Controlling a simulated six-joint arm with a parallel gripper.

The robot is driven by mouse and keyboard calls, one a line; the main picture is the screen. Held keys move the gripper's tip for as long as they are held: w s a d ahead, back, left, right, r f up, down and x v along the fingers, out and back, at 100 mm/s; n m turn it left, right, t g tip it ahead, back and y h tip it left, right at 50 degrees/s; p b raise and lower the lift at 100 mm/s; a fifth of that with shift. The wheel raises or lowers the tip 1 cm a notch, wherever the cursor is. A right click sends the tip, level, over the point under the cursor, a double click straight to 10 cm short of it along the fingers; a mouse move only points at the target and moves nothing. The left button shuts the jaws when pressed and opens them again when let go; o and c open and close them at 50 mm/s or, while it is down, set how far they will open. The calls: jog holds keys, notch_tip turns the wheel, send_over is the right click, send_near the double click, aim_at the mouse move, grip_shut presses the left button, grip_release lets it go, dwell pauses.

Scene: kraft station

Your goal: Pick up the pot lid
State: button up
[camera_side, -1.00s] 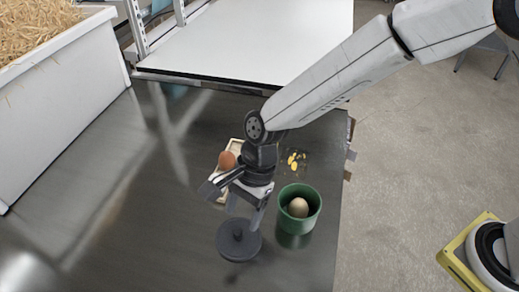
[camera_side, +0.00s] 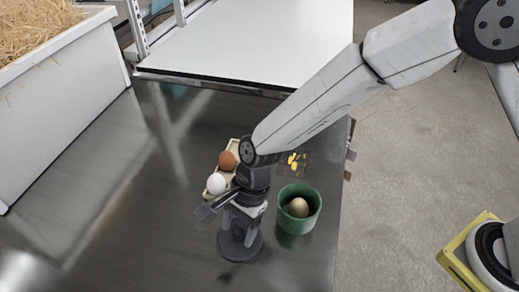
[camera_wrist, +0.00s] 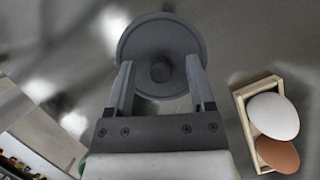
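The pot lid is a dark grey disc with a round knob; it lies on the metal table in the side view (camera_side: 240,250) and shows at the top centre of the wrist view (camera_wrist: 140,38). My gripper (camera_side: 230,222) is over the lid, pointing down at it. In the wrist view my gripper (camera_wrist: 160,75) is open, with one finger on each side of the knob. The knob shows between the fingers with a gap on both sides. In the side view the gripper hides part of the lid and its knob.
A wooden tray (camera_wrist: 240,100) with a white egg (camera_wrist: 273,117) and a brown egg (camera_wrist: 278,155) is close beside the gripper. A green pot (camera_side: 302,222) holding a beige egg (camera_side: 298,207) stands right of the lid. Yellow pieces (camera_side: 293,160) lie behind it.

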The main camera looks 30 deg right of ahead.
grip_shut()
jog(key=shift+r, duration=0.1)
jog(key=shift+r, duration=0.8)
jog(key=s+d+r, duration=0.8)
jog(key=s+r, duration=0.3)
jog(key=shift+d, duration=0.35)
jog(key=shift+r, duration=0.1)
dwell(0.3)
